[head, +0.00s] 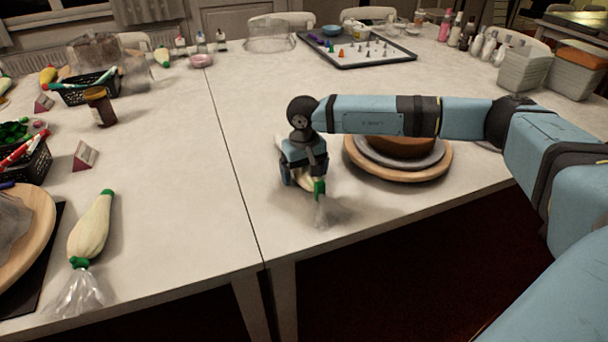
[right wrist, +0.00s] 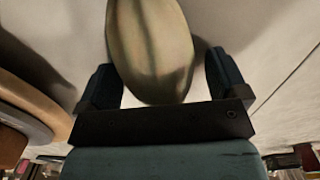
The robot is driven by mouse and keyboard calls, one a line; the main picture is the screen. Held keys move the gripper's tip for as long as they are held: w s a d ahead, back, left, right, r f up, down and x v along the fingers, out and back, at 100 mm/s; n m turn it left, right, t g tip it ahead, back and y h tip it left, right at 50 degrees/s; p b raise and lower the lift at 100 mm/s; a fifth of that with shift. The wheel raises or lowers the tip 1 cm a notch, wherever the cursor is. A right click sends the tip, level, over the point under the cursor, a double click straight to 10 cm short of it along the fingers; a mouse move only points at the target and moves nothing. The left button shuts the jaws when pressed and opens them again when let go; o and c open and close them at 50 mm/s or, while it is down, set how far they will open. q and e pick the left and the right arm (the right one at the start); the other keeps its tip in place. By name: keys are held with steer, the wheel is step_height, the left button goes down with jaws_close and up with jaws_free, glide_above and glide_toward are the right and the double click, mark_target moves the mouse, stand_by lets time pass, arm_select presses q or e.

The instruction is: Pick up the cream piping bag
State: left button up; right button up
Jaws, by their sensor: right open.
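A cream piping bag (head: 311,184) with a green tie and clear plastic tail lies on the right table, mostly hidden under my right gripper (head: 303,178). In the right wrist view, the cream bag (right wrist: 152,48) lies between the two dark fingers of my right gripper (right wrist: 160,85), with a gap visible beside it. The right gripper is open around the bag. A second cream piping bag (head: 90,228) with green tip and tie lies on the left table near the front edge. My left gripper is not in view.
A cake on a wooden turntable (head: 437,170) stands right of my gripper, beneath my right arm. A tray of piping nozzles (head: 392,60) lies at the back. Another turntable (head: 40,220) is at the left edge. The table left of my gripper is clear.

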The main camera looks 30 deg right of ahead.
steer(key=c, duration=0.7)
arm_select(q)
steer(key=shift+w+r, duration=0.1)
arm_select(e)
step_height(320, 180, up, 5)
steer(key=shift+w+r+p, duration=0.1)
steer(key=shift+p, duration=0.6)
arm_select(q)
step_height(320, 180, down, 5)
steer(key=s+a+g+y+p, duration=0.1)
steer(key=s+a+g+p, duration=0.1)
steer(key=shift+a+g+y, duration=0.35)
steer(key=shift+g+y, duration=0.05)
arm_select(e)
step_height(320, 180, up, 15)
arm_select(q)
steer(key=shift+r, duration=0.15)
arm_select(e)
steer(key=shift+c, duration=0.2)
